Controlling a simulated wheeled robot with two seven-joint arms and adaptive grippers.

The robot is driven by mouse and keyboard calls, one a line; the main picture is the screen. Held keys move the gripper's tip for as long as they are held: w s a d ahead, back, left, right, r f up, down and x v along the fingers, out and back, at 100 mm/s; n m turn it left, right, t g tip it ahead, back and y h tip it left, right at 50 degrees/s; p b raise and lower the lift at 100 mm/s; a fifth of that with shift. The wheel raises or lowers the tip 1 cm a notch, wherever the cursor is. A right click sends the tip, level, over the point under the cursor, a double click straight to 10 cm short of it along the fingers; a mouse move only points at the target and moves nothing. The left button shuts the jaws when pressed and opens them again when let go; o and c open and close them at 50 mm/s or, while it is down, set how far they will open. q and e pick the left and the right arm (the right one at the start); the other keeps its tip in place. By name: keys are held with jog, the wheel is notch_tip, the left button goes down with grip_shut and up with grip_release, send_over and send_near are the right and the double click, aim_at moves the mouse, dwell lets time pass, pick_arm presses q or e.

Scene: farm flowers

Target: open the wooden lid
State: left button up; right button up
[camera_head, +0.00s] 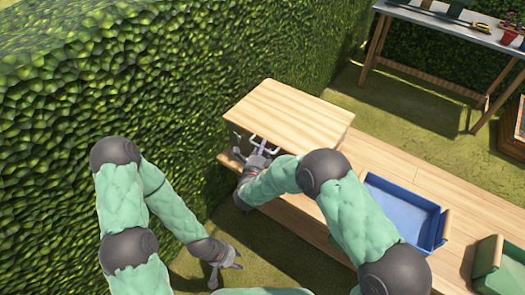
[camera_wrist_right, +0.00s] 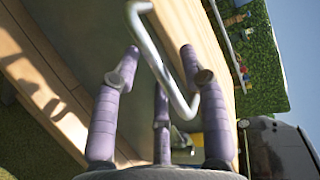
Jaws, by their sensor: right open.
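The wooden lid (camera_head: 292,108) is a pale flat panel at the left end of the long wooden bench in the head view. A bent metal handle shows close up in the right wrist view (camera_wrist_right: 160,62). My right gripper (camera_head: 258,143) is at the lid's front edge; its far fingers are partly hidden there. In the right wrist view its purple fingers (camera_wrist_right: 155,75) are spread, with the handle crossing between them, not clamped. I cannot tell whether they touch it. My left gripper (camera_head: 225,279) hangs low over the grass with its fingers apart, empty.
A blue tray (camera_head: 402,213) sits in the bench right of my right arm, with a green container (camera_head: 499,268) beyond it. A tall hedge (camera_head: 60,90) stands close on the left. A work table (camera_head: 450,28) stands at the back right.

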jog(key=shift+w, duration=0.1)
grip_shut()
jog(key=shift+r, duration=0.15)
